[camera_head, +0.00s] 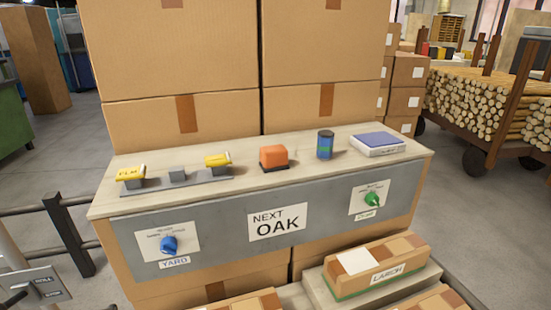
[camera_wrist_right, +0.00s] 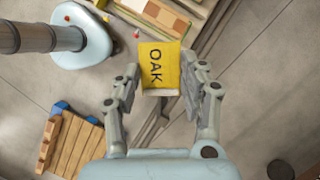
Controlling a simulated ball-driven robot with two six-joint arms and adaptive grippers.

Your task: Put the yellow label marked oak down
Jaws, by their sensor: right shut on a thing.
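The yellow label marked OAK (camera_wrist_right: 158,66) is held between the fingertips of my right gripper (camera_wrist_right: 160,92) in the right wrist view. That gripper is shut on it, with the lettering facing the camera and turned sideways. The floor and low things show beyond it. In the head view neither gripper shows. A grey rack (camera_head: 150,187) on the counter (camera_head: 300,170) carries a yellow label that seems to read ELM (camera_head: 130,172) at its left and another yellow label (camera_head: 217,159) at its right. The grey block (camera_head: 177,174) between them is bare.
Tall cartons (camera_head: 170,50) stand behind. The counter front bears a NEXT OAK sign (camera_head: 278,223), a blue knob (camera_head: 169,244) and a green knob (camera_head: 373,199).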

